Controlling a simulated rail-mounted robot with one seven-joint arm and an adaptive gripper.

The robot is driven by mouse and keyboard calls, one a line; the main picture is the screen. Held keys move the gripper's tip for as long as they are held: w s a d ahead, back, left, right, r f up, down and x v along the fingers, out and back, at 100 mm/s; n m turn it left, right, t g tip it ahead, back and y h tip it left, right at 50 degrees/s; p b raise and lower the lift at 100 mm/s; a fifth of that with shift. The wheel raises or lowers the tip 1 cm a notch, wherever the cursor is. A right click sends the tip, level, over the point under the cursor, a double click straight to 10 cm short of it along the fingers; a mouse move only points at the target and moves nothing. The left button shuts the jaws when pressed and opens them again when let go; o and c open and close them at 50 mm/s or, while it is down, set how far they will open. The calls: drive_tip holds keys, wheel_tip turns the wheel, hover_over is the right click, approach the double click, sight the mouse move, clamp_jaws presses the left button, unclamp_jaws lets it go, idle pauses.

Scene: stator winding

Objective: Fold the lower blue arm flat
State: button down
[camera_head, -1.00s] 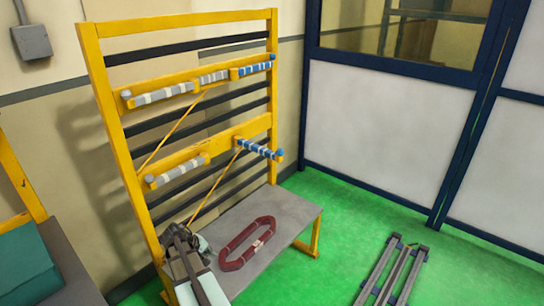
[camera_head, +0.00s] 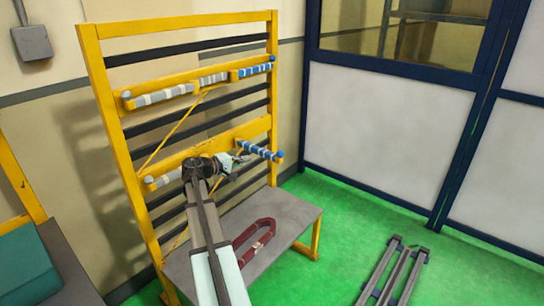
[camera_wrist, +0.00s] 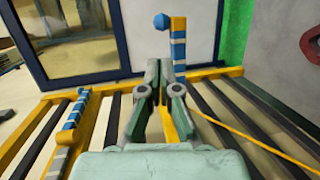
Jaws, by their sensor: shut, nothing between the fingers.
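The lower blue arm (camera_head: 260,150) is a blue-and-white striped bar. It sticks out from the lower yellow crossbar (camera_head: 225,138) of the rack, and its blue tip points toward the front right. It also shows in the wrist view (camera_wrist: 178,45), upright beyond my fingers. My gripper (camera_head: 240,158) is at the left of the blue arm in the head view, close to its rack end. In the wrist view my fingers (camera_wrist: 159,68) are together, with no object held between them. I cannot tell whether they touch the arm.
The upper blue arm (camera_head: 252,69) lies along the upper yellow crossbar. Grey-and-white striped arms (camera_head: 165,96) are on the left side of the rack. A dark red loop (camera_head: 262,236) lies on the grey bench (camera_head: 295,212). Grey rails (camera_head: 395,270) lie on the green floor.

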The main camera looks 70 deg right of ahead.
sight(277, 154)
drive_tip(key=p+x, duration=0.4)
drive_tip(key=x, duration=0.9)
drive_tip(key=shift+d, duration=0.1)
drive_tip(key=shift+s+d+f, duration=0.1)
drive_tip(key=shift+s+d, duration=0.1)
drive_tip(key=shift+d, duration=0.1)
drive_tip(key=shift+d, duration=0.1)
